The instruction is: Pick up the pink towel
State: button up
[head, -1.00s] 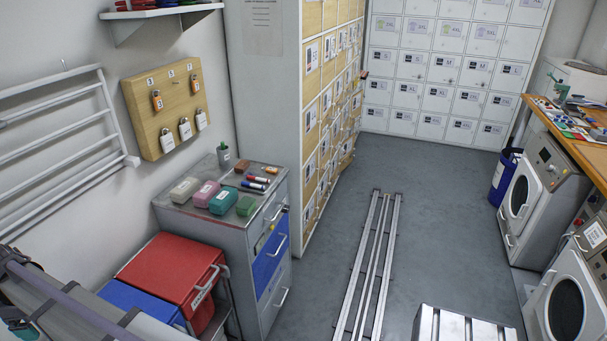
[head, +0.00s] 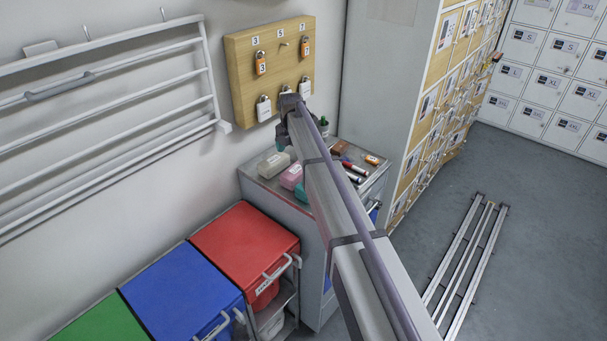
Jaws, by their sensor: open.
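I see no clear pink towel. The only pink thing is a small rounded item (head: 291,177) on top of the grey drawer cabinet (head: 278,208). It looks more like a small case than a towel, and my arm passes close to its right. A pale case (head: 273,164) lies behind it and a teal one (head: 301,193) in front, partly hidden by my arm. My arm reaches up from the lower right and ends in a dark joint in front of the padlock board. My gripper cannot be made out.
An empty white drying rack (head: 110,88) hangs on the left wall. Red (head: 245,236), blue (head: 182,283) and green (head: 98,320) bins stand below it. The padlock board (head: 283,50) is above the cabinet. Lockers (head: 440,95) stand behind. The floor around the rails (head: 465,265) is clear.

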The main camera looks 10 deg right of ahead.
aim_at(296, 170)
jog(key=f+b, duration=0.5)
jog(key=f, duration=0.1)
jog(key=shift+d+b, duration=0.2)
jog(key=shift+b, duration=0.15)
jog(key=shift+w, duration=0.1)
jog(key=shift+d+f, duration=0.1)
jog(key=f+b, duration=0.5)
jog(key=shift+d, duration=0.35)
jog(key=shift+s+r, duration=0.2)
jog(key=c, duration=1.1)
jog(key=shift+o, duration=0.2)
notch_tip(296, 170, up, 10)
jog(key=p, duration=1)
jog(key=shift+r+p, duration=0.2)
jog(key=shift+p, duration=0.15)
jog(key=shift+f, duration=0.2)
